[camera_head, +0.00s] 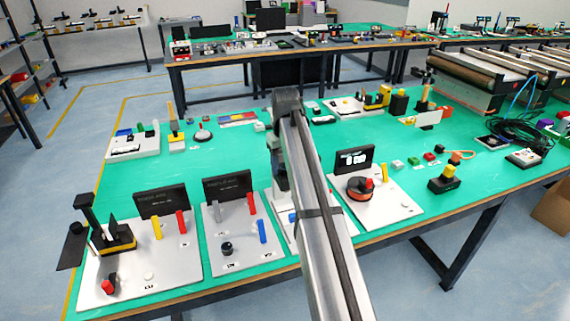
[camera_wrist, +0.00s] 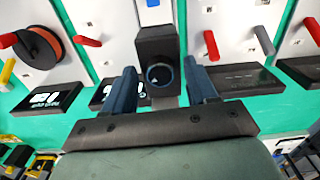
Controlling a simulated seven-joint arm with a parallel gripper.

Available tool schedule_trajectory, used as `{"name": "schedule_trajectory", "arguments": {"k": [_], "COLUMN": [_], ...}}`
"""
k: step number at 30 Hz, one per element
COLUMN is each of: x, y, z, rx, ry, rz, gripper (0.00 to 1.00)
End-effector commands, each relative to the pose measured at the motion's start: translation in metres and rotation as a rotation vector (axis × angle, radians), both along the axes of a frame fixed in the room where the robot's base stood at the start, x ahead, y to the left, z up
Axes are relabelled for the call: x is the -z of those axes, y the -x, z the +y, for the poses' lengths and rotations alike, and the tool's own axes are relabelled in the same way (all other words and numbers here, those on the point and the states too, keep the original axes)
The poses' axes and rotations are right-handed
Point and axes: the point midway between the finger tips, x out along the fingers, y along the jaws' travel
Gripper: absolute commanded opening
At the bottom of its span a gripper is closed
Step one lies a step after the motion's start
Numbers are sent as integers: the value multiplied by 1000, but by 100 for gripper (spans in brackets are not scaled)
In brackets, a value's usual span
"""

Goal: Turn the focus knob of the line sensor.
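In the wrist view, a dark round knob (camera_wrist: 160,74) with a pale mark and a bluish rim sits on the face of a black block (camera_wrist: 157,44), which looks like the line sensor. My gripper (camera_wrist: 160,76) is open, one dark blue finger on each side of the knob. Gaps show between the fingers and the knob. I cannot tell how far the fingertips are from the block in depth. In the head view, my arm hides the knob and most of the third white board (camera_head: 340,225) under it.
Boards with displays stand close on both sides. In the head view, one has a red-and-black reel (camera_head: 359,188), another a black knob (camera_head: 227,248) with red and blue posts. A black display (camera_head: 354,158) stands behind the reel. Green mat (camera_head: 240,160) is clear behind the boards.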

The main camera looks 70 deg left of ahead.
Motion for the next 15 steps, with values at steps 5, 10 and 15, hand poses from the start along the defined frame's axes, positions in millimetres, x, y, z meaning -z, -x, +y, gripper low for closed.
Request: {"name": "schedule_trajectory", "arguments": {"k": [5,10,15], "x": [0,-7,-31], "y": [0,0,0], "z": [0,0,1], "rx": [0,0,0], "ry": [1,0,-2], "rz": [0,0,0], "gripper": [57,57,57]}}
